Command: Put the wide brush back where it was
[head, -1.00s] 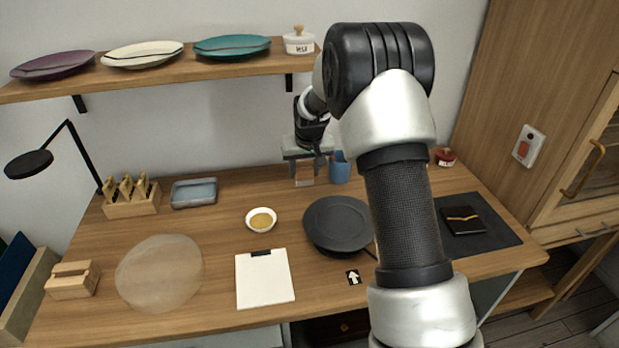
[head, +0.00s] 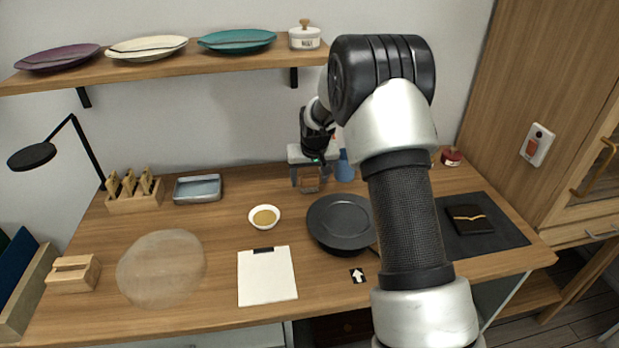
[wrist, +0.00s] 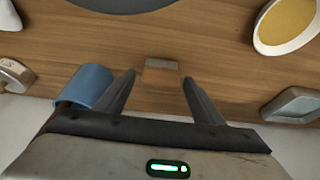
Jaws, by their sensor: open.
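My gripper (head: 310,180) is above the back of the table, left of the blue cup (head: 344,166), with its fingers apart. In the wrist view my gripper (wrist: 158,82) shows a clear gap between the fingers. A small wood-coloured piece (wrist: 161,70) with a paler edge shows between and just beyond the fingertips; it also shows in the head view (head: 311,183). I cannot tell whether it is the wide brush, or whether a finger touches it. The blue cup (wrist: 88,86) is beside the left finger, with something dark brown at its end.
A wooden rack (head: 135,203) with several upright pieces and a grey tray (head: 197,190) stand at the back left. A shelf (head: 190,68) is above.

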